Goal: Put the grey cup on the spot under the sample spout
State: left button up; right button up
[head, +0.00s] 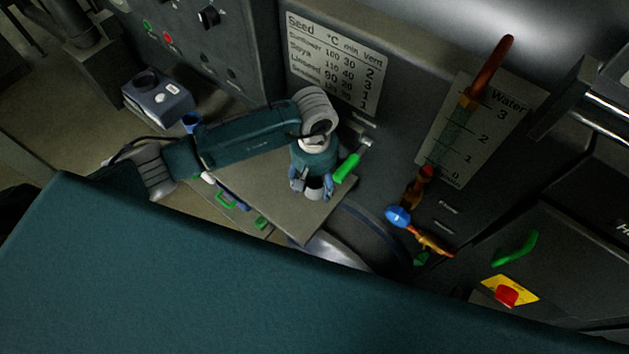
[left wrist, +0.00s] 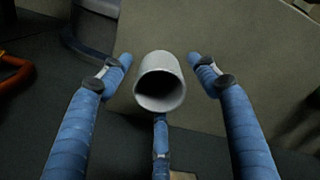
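The grey cup (head: 314,191) is below my left gripper (head: 312,184), over the grey-brown shelf (head: 270,188) in the head view. In the left wrist view the grey cup (left wrist: 160,82) shows its dark open mouth, between the spread blue fingers of my left gripper (left wrist: 160,75). Clear gaps show between the cup and the two side fingers; the third finger is below it, and I cannot tell whether it touches. A green-handled lever (head: 346,168) sits just right of the gripper; I cannot make out the sample spout or its spot for certain. My right gripper is out of view.
A dark machine wall with a seed chart (head: 334,62) rises behind the shelf. A water gauge (head: 470,115) and a blue-knobbed valve (head: 398,216) are to the right. A grey box (head: 158,98) and a small blue cup (head: 191,121) are at left.

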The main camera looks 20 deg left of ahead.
pick_arm(q)
jog(key=shift+r, duration=0.5)
notch_tip(320, 180, up, 7)
jog(key=b, duration=0.2)
jog(key=shift+s+f, duration=0.1)
jog(key=shift+s, duration=0.05)
